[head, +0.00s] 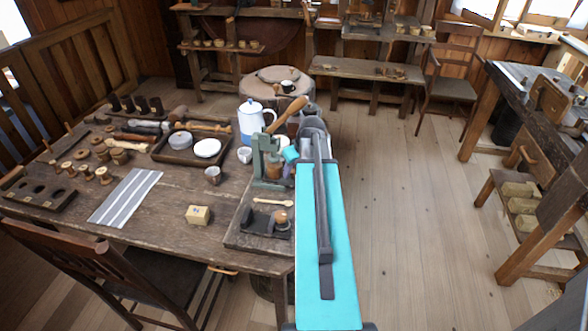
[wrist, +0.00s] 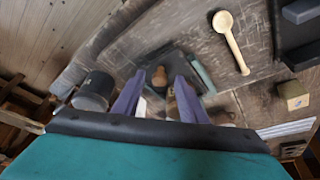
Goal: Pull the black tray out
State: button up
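My gripper (wrist: 160,80) is open, its two purple-grey fingers apart, with nothing seen gripped. In the wrist view a small dark plate-like piece (wrist: 176,62) with a rounded wooden knob shows beyond and between the fingertips, beside the green press; I cannot tell if it is the black tray or if I touch it. In the head view the green press (head: 258,160) stands at the table's right edge, my arm beside it. A dark-framed tray (head: 165,159) with white dishes lies further left. A black fixture (head: 256,222) with a wooden piece sits nearer the front.
A blue-and-white pot (head: 250,118), a small cup (head: 213,175) and a wooden block (head: 197,215) stand on the table. A dark cylinder (wrist: 95,91) is left of my fingers. The floor (head: 410,220) to the right is clear.

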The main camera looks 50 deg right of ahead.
grip_shut()
jog(key=shift+s, duration=0.1)
dwell(0.3)
